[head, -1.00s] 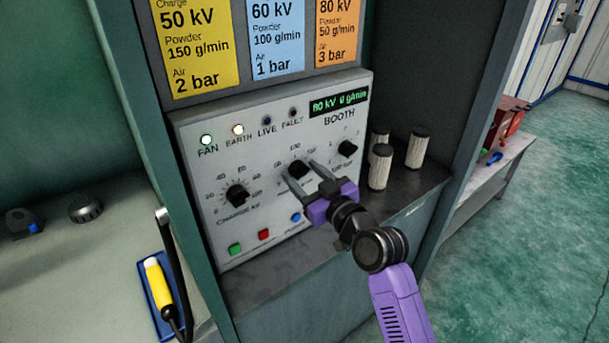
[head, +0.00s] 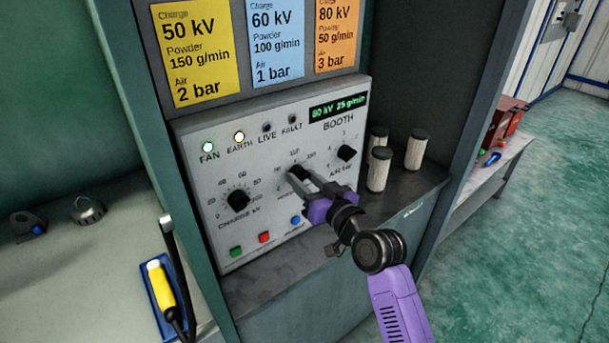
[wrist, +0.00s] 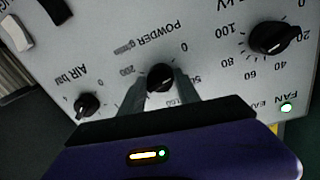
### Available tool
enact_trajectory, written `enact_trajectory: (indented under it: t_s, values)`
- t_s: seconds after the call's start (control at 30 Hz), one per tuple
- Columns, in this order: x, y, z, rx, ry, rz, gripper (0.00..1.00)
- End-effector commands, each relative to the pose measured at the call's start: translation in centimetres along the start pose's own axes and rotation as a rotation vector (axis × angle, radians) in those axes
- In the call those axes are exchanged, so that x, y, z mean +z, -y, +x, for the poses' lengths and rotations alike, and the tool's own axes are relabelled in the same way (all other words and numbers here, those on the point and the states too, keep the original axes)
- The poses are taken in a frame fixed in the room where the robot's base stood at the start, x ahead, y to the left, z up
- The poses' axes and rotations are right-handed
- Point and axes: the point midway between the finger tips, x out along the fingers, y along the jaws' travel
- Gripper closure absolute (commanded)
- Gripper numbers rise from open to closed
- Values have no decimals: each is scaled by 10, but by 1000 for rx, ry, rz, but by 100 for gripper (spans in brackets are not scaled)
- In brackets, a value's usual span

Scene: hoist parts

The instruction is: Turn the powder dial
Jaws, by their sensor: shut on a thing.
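The powder dial (head: 297,172) is the black middle knob on the grey booth panel (head: 215,160). In the wrist view the powder dial (wrist: 160,77) sits between the two fingertips, under the upside-down word POWDER. My gripper (head: 303,175) is shut on the dial, and its fingers hide part of the knob and scale in the head view. My gripper (wrist: 160,85) also shows in the wrist view with a finger on each side of the knob. The green display (head: 338,106) reads 80 kV 25 g/min.
The charge dial (head: 238,199) is to the left and the air dial (head: 347,153) to the right. Push buttons (head: 264,237) lie below. White-sided cylinders (head: 379,170) stand right of the panel. Setting cards (head: 276,40) hang above. A yellow-handled tool (head: 158,284) lies at lower left.

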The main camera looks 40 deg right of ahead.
Motion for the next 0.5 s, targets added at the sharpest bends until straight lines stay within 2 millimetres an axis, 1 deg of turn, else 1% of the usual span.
enact_trajectory:
  t_s: [0.03,0.5]
  values:
    - [-2,4,0,-6,7,46,100]
    - [-2,3,0,-11,41,465,100]
